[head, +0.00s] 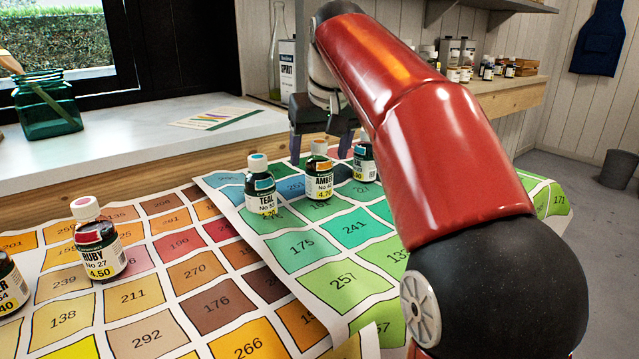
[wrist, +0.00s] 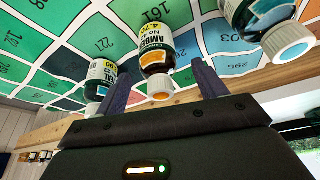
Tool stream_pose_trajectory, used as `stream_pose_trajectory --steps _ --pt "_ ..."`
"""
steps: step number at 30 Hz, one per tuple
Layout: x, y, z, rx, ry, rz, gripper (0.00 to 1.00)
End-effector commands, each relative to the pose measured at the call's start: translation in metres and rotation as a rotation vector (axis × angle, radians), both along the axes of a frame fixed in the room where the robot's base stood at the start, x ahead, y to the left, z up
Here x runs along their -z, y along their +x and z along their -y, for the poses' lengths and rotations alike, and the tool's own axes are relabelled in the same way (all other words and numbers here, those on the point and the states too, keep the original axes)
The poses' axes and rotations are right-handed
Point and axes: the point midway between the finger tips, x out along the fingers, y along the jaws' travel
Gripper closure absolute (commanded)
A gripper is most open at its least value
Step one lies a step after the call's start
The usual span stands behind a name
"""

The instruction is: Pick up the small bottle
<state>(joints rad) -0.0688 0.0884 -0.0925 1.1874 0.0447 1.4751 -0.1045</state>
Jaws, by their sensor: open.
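Several small glass bottles with printed labels stand on colour charts; the frames do not show which one is meant. My gripper (head: 320,157) is open and empty, just behind the AMBER bottle. In the wrist view, the AMBER bottle (wrist: 157,45) appears between my open fingers (wrist: 160,68), with a bottle on each side; I cannot tell whether the fingers touch it.
The RUBY bottle (head: 97,246) stands on the orange chart (head: 212,300), with another bottle (head: 10,285) at the left edge. The green chart (head: 345,280) overlaps it. A green glass jar (head: 48,108) stands on the white sill (head: 120,140); a SPIRIT can (head: 287,70) stands behind my gripper.

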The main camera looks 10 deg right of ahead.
Motion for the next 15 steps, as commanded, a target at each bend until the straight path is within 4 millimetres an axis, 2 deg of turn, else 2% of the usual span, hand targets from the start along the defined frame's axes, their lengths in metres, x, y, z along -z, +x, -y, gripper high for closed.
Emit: stream_pose_trajectory --steps 3,6,14,15 --pt "0.022 0.006 0.0 0.0 0.001 -0.003 0.29" --pt "0.033 0.011 0.0 0.0 0.0 -0.002 0.29" --pt "0.035 0.013 0.0 0.0 0.0 0.0 0.29" --pt "0.035 0.013 0.0 0.0 0.0 0.0 0.34"
